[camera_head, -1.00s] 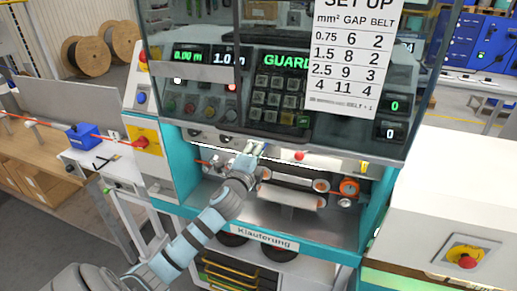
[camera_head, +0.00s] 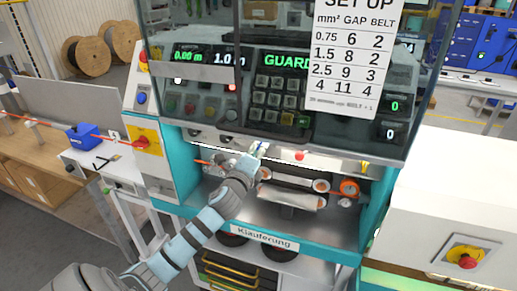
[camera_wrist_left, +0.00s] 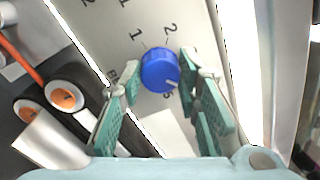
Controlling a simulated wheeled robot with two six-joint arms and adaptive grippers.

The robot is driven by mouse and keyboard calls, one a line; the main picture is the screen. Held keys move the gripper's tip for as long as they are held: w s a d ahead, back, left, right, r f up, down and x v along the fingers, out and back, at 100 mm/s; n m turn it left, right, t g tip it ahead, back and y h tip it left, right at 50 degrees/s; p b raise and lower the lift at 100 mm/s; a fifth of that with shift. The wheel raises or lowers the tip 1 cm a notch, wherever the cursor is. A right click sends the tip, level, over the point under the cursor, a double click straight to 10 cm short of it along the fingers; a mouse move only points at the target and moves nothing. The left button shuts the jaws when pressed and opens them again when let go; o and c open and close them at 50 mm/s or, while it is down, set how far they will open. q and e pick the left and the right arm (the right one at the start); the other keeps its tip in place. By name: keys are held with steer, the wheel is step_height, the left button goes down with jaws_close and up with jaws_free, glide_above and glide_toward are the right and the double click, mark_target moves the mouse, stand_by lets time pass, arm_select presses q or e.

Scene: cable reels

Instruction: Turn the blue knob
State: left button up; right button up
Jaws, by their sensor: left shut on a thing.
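The blue knob (camera_wrist_left: 158,70) sits on a pale panel with a printed number scale around it, including 1 and 2. A white mark on its face lies toward the lower right in the left wrist view. My left gripper (camera_wrist_left: 160,72) has its two green fingers on either side of the knob and is shut on it. In the head view my left gripper (camera_head: 260,151) reaches into the lit opening of the teal machine, and the knob is hidden there. My right gripper is not in view.
Orange-centred rollers (camera_wrist_left: 65,96) lie left of the knob in the wrist view. The clear guard (camera_head: 330,130) with a set-up chart hangs above the opening.

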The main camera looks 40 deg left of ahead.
arm_select(q)
steer(key=o, duration=1.2)
steer(key=shift+c, duration=0.2)
steer(key=v, duration=1.2)
